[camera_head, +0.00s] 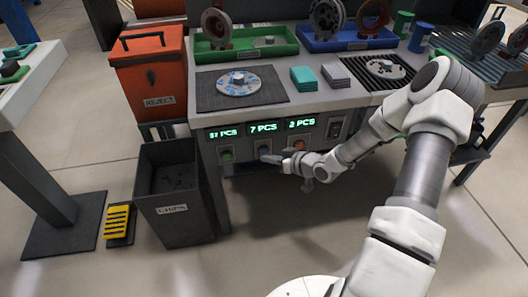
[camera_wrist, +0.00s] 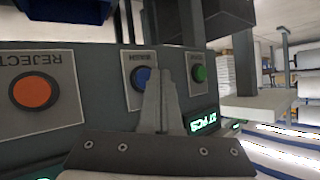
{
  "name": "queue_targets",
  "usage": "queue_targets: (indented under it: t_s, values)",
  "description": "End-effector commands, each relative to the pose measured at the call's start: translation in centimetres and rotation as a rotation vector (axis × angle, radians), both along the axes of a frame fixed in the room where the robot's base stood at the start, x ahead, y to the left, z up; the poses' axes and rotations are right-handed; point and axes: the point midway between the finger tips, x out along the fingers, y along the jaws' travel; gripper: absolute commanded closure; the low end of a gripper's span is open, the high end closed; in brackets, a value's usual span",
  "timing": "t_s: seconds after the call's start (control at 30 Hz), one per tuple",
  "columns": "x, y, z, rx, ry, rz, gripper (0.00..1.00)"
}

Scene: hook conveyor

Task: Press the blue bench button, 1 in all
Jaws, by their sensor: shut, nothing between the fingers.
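The blue button (camera_head: 264,150) is on the front panel of the bench, under the "7 PCS" display, between a green button (camera_head: 227,155) and an orange button (camera_head: 299,145). My gripper (camera_head: 268,160) is shut and empty, with its fingertips right at the blue button. In the wrist view the panel appears upside down. There the blue button (camera_wrist: 141,76) shows just left of my fingertips (camera_wrist: 161,72), which partly cover its right side. I cannot tell whether they touch it. The orange button (camera_wrist: 33,92) is farther left and the green button (camera_wrist: 200,73) to the right.
A dark switch (camera_head: 335,127) is right of the orange button. A red reject bin (camera_head: 150,75) and a dark chips bin (camera_head: 175,205) stand left of the bench (camera_head: 215,185). A disc (camera_head: 238,83) lies on a mat on the bench top. Floor in front is clear.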

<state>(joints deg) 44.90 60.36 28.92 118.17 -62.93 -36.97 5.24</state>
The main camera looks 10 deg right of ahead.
Motion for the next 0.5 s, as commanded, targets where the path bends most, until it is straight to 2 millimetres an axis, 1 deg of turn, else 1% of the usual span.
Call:
queue_targets:
  t_s: [0.27, 0.5]
  values:
    - [0.03, 0.0, 0.01, 0.0, 0.0, 0.0, 1.0]
    - [0.74, 0.03, 0.03, 0.001, -0.001, 0.0, 1.0]
